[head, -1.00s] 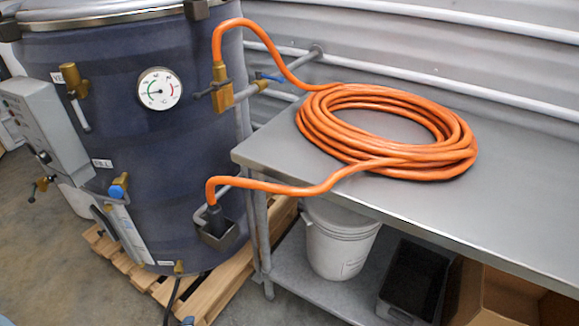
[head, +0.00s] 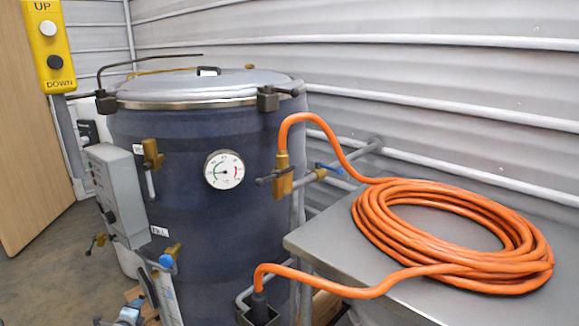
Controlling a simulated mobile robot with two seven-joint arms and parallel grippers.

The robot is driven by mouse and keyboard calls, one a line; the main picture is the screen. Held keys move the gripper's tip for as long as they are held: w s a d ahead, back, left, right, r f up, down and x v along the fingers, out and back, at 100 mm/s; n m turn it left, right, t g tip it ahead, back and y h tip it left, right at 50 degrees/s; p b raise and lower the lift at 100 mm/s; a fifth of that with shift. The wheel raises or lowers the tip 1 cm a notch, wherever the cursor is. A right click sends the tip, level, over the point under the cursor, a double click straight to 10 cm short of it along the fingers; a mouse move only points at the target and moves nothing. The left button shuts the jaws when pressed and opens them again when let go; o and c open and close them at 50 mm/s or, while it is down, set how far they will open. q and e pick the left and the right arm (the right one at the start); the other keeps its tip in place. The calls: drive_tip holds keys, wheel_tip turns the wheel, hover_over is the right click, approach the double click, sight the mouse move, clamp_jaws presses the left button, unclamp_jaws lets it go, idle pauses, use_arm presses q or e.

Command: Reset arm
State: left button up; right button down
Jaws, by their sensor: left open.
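Most of the left arm is out of the frame. My right gripper is not in view.
The vessel has a metal lid, a round gauge (head: 224,169), brass valves and a grey control box (head: 117,190). A coiled orange hose (head: 450,235) lies on the metal table (head: 330,241) at right. A yellow UP/DOWN panel (head: 49,45) is at upper left.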

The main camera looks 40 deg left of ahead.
use_arm(q)
drive_tip(key=w+d+r+h, duration=0.1)
drive_tip(key=w+d+h, duration=0.2)
drive_tip(key=d, duration=0.6)
drive_tip(key=w+d+r+t+h, duration=0.1)
drive_tip(key=w+d+r+h, duration=0.15)
drive_tip(key=d, duration=0.65)
drive_tip(key=w+d+r+h, duration=0.15)
drive_tip(key=w+d, duration=0.25)
drive_tip(key=d, duration=0.5)
drive_tip(key=s+d+r+n+h, duration=0.2)
drive_tip(key=s+d+r+n, duration=0.15)
drive_tip(key=d, duration=1.15)
drive_tip(key=s+d+r+n+g+h, duration=0.1)
drive_tip(key=s+d+r+n+h, duration=0.25)
drive_tip(key=d, duration=1.05)
drive_tip(key=s+d+r+n+h, duration=0.2)
drive_tip(key=s+d+r+n, duration=0.15)
drive_tip(key=d, duration=1.15)
wheel_tip(320, 180, up, 17)
drive_tip(key=s+p, duration=0.1)
drive_tip(key=p, duration=2.1)
drive_tip(key=shift+a+f+y, duration=0.2)
drive_tip(key=shift+a+y, duration=0.25)
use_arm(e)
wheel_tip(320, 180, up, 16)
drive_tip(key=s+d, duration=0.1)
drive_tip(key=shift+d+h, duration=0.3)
